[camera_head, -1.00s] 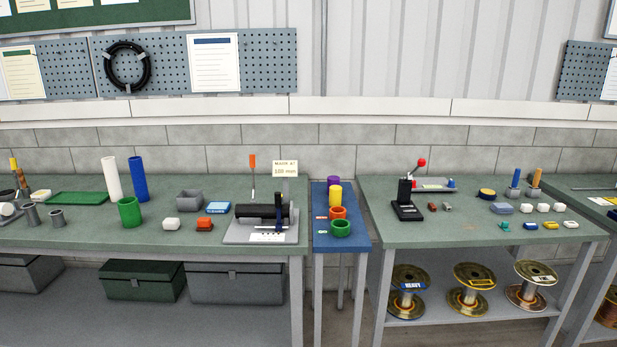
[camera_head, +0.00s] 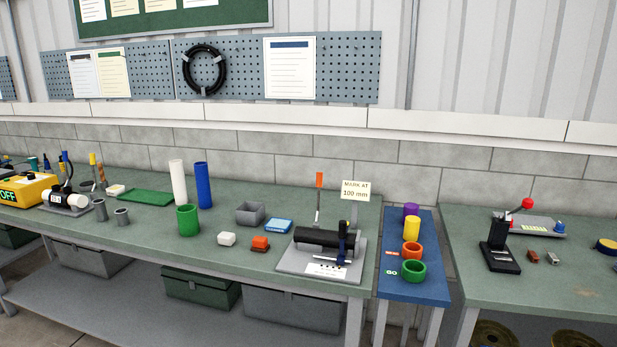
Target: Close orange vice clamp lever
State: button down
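The clamp lever with an orange grip (camera_head: 320,180) stands upright at the back of a vice fixture (camera_head: 292,262) near the right end of the long green bench. The lever's thin metal rod runs down behind a dark cylinder (camera_head: 318,237) that lies across the fixture's grey base. A dark blue upright part (camera_head: 343,240) stands at the cylinder's right end. A sign reading "MARK AT 100 mm" (camera_head: 355,190) stands behind it. My gripper is not in view.
A blue side table (camera_head: 428,290) with coloured rings and cylinders stands right of the bench (camera_head: 150,225). Another bench (camera_head: 560,280) is at right.

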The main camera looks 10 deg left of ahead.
aim_at(319, 175)
jog(key=u, duration=0.3)
jog(key=i, duration=0.65)
jog(key=u, duration=0.95)
jog(key=i, duration=0.8)
jog(key=u, duration=0.45)
